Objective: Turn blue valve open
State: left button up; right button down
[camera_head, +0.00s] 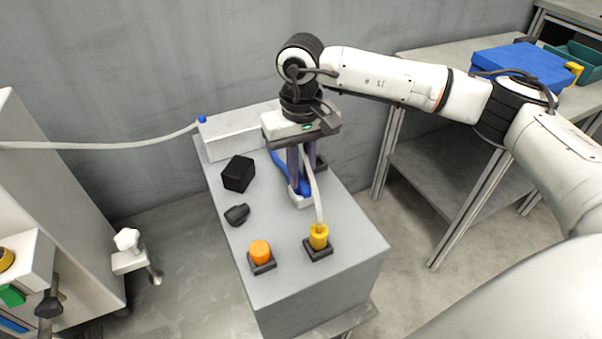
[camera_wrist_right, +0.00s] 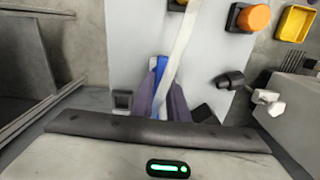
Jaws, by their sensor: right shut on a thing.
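The blue valve (camera_head: 278,158) is on top of the grey metal cabinet, partly hidden behind my right gripper's fingers. My right gripper (camera_head: 299,184) points down at it and is shut on its blue handle. In the right wrist view the blue handle (camera_wrist_right: 160,64) shows between the purple fingers of the gripper (camera_wrist_right: 166,100). A pale hose crosses in front of it, so the handle's exact angle is hard to tell. My left gripper is not in view.
The cabinet top (camera_head: 345,215) also holds a yellow hose fitting (camera_head: 318,236), an orange button (camera_head: 260,251), a black block (camera_head: 238,174) and a dark knob (camera_head: 237,214). A white hose (camera_head: 110,146) runs left. A table with a blue box (camera_head: 522,65) stands right.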

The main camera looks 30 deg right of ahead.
aim_at(301, 180)
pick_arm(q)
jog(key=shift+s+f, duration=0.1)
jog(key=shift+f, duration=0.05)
pick_arm(e)
jog(key=shift+n, duration=0.4)
jog(key=c, duration=1.7)
grip_release()
pick_arm(q)
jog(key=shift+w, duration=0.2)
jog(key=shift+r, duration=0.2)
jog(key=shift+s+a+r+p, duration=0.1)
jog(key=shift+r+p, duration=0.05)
jog(key=shift+p, duration=0.7)
pick_arm(e)
notch_tip(301, 180, up, 10)
jog(key=shift+r, duration=0.2)
